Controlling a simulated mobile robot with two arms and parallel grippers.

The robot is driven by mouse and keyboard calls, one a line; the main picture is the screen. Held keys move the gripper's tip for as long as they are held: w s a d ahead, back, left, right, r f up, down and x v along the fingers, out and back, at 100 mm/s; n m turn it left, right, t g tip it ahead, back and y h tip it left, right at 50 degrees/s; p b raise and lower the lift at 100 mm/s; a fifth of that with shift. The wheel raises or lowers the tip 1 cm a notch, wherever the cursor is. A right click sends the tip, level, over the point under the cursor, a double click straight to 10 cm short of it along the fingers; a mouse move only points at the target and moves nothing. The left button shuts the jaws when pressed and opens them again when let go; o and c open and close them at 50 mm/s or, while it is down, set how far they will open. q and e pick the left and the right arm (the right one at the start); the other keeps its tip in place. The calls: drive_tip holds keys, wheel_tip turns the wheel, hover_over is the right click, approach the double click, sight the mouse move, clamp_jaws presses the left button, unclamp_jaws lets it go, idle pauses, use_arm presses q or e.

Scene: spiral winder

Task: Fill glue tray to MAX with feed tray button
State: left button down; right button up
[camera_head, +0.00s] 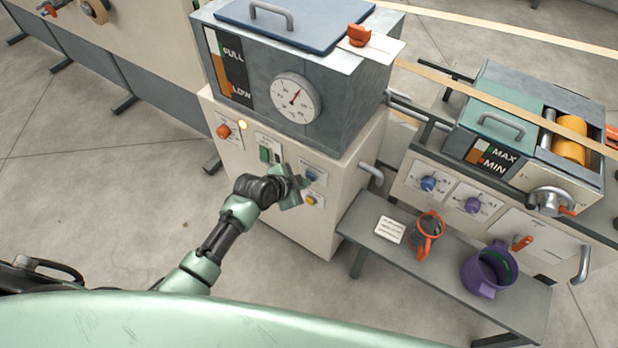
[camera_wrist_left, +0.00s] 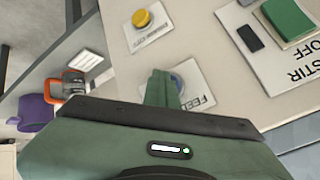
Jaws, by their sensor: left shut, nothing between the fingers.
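My left gripper (camera_head: 298,188) is at the front panel of the glue tank cabinet (camera_head: 335,225), its fingers shut and empty. In the left wrist view its fingertips (camera_wrist_left: 160,80) overlap the blue feed button (camera_wrist_left: 178,83) and partly cover its label. The blue button also shows beside the gripper in the head view (camera_head: 312,174); I cannot tell whether they touch. The glue tray (camera_head: 455,143) at the right has a MAX/MIN level window (camera_head: 477,152) with orange in it; its exact level is too small to read. My right gripper is out of view.
A yellow button (camera_wrist_left: 142,18) is near the blue one. A green stir switch (camera_wrist_left: 288,18) is on the same panel. A lit lamp (camera_head: 242,125) and a gauge (camera_head: 295,98) are above. A bench (camera_head: 375,245) carries an orange-handled jug (camera_head: 428,235) and a purple pot (camera_head: 487,272).

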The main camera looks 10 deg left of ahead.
use_arm(q)
drive_tip(key=shift+s+a+p, duration=0.3)
drive_tip(key=shift+s+p, duration=0.2)
drive_tip(key=shift+s, duration=0.3)
drive_tip(key=s+p, duration=0.1)
drive_tip(key=s+a, duration=0.1)
drive_tip(key=s, duration=0.1)
drive_tip(key=s+p, duration=0.1)
drive_tip(key=shift+s+a+p, duration=0.3)
drive_tip(key=shift+s+a, duration=0.05)
idle(2.9)
